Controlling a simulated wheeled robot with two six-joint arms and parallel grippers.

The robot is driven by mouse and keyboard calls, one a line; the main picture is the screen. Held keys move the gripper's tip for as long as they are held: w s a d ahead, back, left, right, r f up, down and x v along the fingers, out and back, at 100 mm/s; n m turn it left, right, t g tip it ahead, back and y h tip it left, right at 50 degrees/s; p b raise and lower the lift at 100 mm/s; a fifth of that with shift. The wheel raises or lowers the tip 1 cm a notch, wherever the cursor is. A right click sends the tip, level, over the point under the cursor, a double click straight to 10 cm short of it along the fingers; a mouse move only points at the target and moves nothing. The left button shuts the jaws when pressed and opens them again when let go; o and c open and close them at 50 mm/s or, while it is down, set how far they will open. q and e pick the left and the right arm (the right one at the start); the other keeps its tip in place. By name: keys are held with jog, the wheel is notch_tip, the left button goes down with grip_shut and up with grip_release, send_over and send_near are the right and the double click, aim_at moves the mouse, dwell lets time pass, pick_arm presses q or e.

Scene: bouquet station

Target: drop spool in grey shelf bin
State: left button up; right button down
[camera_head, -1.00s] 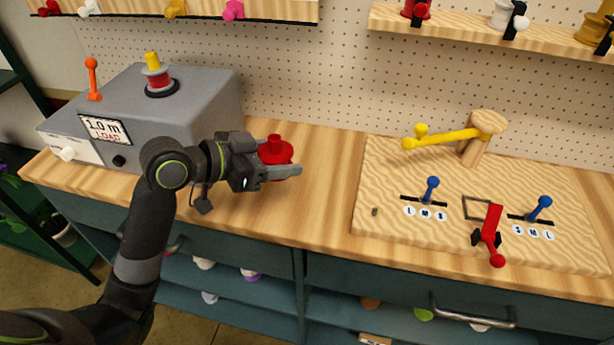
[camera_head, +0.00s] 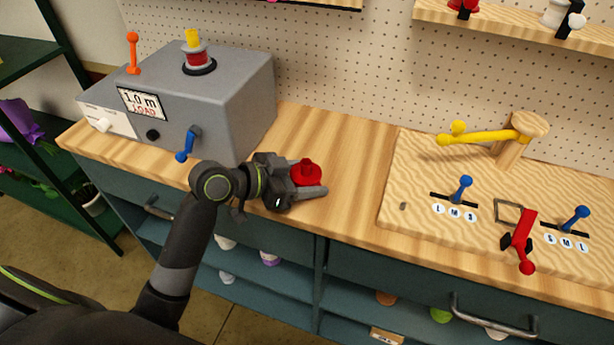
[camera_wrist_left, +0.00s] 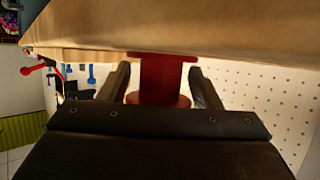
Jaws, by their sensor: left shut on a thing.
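My left gripper (camera_head: 308,192) is shut on a red spool (camera_head: 306,172), held by the front part of the wooden counter (camera_head: 325,150). In the left wrist view the red spool (camera_wrist_left: 161,78) sits between the two dark fingers. I cannot tell how far it is above the counter. Below the counter are open shelves (camera_head: 285,290) with several small coloured items on them; I cannot tell which bin, if any, is the grey one. My right gripper is not in view.
A grey machine (camera_head: 235,100) with an orange lever (camera_head: 133,52), a blue crank (camera_head: 188,145) and a spool on top stands at the left. A wooden board (camera_head: 415,185) with levers lies at the right. A drawer handle (camera_head: 495,318) sticks out below.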

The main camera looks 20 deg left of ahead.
pick_arm(q)
jog(key=o, duration=1.1)
